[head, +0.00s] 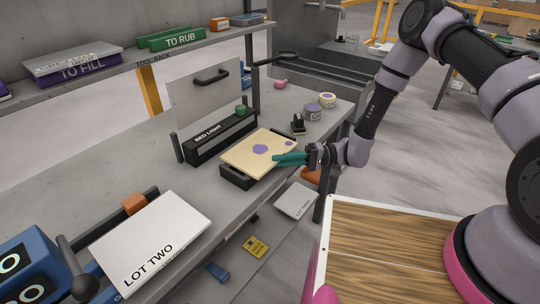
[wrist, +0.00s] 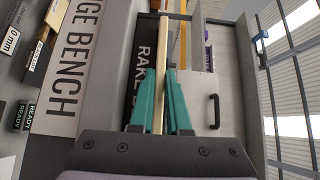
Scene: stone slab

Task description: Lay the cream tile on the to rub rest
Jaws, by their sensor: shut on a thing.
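The cream tile (head: 247,153) has purple spots and lies tilted over a black rest (head: 237,179) on the bench. I cannot tell if it touches that rest. My gripper (head: 288,159), with teal fingers, is shut on the tile's right edge. In the wrist view the tile (wrist: 159,75) shows edge-on as a thin strip between the fingers (wrist: 160,100). A black surface marked "RAKE B..." (wrist: 140,75) shows beside it, partly hidden. The green to rub rest (head: 172,41) stands on the raised shelf at the upper left, its label facing out.
The purple "TO FILL" rest (head: 85,70) holds a grey slab. A white "LOT TWO" slab (head: 150,245) lies front left.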

